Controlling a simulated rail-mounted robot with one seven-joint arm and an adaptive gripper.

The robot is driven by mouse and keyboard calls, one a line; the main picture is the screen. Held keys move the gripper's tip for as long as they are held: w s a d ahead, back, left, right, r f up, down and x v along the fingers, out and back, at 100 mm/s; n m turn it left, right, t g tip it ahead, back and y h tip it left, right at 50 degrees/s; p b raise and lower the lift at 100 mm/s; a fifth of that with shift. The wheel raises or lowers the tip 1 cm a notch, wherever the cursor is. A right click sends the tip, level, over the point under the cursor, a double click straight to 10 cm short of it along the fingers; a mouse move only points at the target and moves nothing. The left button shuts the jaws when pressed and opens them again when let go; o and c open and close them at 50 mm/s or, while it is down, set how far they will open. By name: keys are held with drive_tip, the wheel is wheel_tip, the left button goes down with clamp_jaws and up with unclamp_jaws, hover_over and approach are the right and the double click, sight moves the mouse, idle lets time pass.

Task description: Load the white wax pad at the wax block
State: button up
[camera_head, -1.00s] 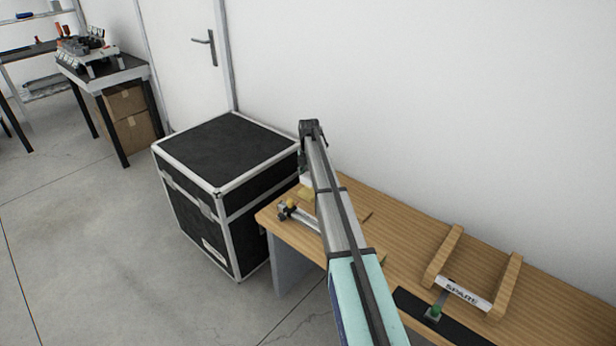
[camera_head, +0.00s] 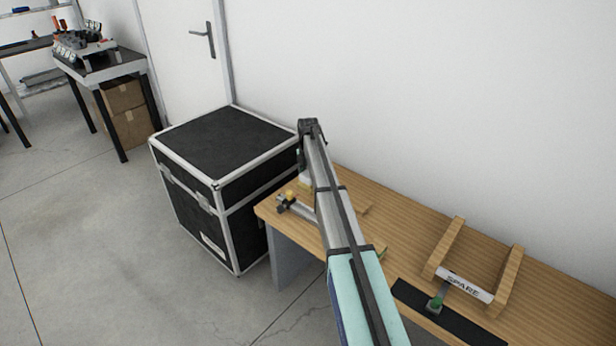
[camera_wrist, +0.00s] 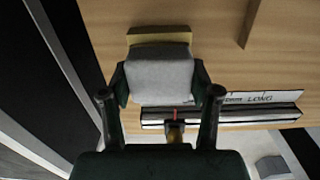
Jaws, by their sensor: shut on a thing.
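In the wrist view my gripper (camera_wrist: 161,92) is shut on the white wax pad (camera_wrist: 160,77), a pale grey-white padded piece between its two dark fingers. The yellow wax block (camera_wrist: 160,36) shows just beyond the pad's far edge, on the wooden bench. I cannot tell whether the pad touches the block. In the head view the arm hides most of my gripper, and only a small pale and yellow patch shows beside it.
A long tool labelled LONG (camera_wrist: 262,98) lies on the bench (camera_head: 395,235) near the gripper. A wooden rack marked SPARE (camera_head: 464,287) stands at the right, by a black strip (camera_head: 412,297). A black case (camera_head: 228,148) stands left of the bench.

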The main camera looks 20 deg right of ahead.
sight(308, 174)
drive_tip(key=shift+f, duration=0.55)
idle(2.2)
drive_tip(key=shift+r, duration=0.1)
drive_tip(key=shift+r+p, duration=2.25)
drive_tip(key=shift+r, duration=1.2)
